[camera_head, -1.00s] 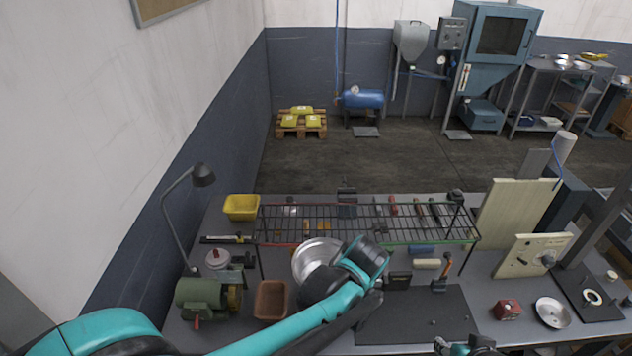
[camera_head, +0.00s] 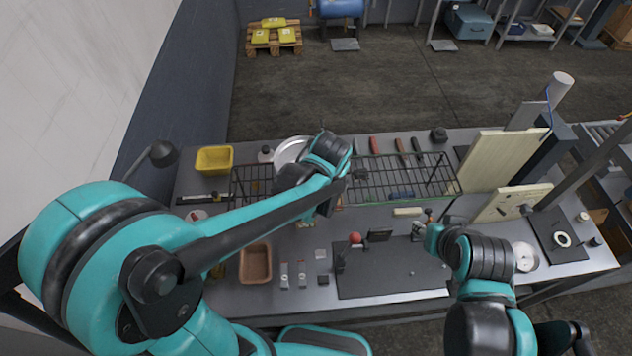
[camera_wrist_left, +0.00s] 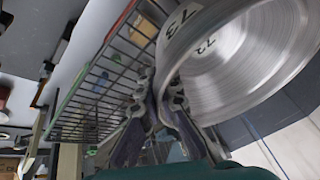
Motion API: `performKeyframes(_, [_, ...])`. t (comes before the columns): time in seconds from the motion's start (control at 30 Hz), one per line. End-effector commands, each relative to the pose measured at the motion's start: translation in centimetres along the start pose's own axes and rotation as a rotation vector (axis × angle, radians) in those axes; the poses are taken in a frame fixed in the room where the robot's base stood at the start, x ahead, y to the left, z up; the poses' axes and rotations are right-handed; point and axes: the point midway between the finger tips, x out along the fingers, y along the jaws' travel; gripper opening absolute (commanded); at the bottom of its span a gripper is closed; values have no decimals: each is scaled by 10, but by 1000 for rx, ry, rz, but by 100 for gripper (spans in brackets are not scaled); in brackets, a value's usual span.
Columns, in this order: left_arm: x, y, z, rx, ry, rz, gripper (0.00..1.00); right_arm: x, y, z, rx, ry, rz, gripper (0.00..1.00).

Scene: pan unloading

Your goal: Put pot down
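The pot is a shiny round metal pan (camera_head: 291,150), mostly hidden behind my left wrist in the head view. In the left wrist view the pan (camera_wrist_left: 250,55) is large, tilted, and marked with a number on its wall. My left gripper (camera_wrist_left: 163,92) is at its rim and appears shut on it. The pan is by the left end of the black wire rack (camera_head: 385,178); I cannot tell whether they touch. The rack also shows in the left wrist view (camera_wrist_left: 100,85). My right gripper (camera_head: 420,229) is over the front right of the bench, its fingers too small to read.
A yellow bin (camera_head: 214,159) stands behind the rack's left end. A brown tray (camera_head: 255,264) and a dark mat (camera_head: 390,270) lie in front. Wooden panels (camera_head: 500,160) stand at the right. Tools lie along the back of the bench.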

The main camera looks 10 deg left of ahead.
Motion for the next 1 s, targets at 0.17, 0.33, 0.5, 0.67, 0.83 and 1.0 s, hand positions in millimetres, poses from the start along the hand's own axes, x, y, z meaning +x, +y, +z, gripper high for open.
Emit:
performKeyframes(0.17, [17,-20,8,-2,1,0,0,0,0,0,0,0,0,40])
performKeyframes(0.33, [31,-20,14,1,1,1,0,2,0,1,0,0,0,40])
performKeyframes(0.5, [52,-15,23,1,1,1,0,4,0,3,0,0,0,40])
performKeyframes(0.67, [55,-15,24,1,1,1,0,4,0,2,0,0,0,40])
performKeyframes(0.83, [55,-14,24,1,1,1,0,4,0,3,0,0,0,40])
performKeyframes(1.0, [57,-14,25,0,1,1,24,6,0,4,0,0,0,40])
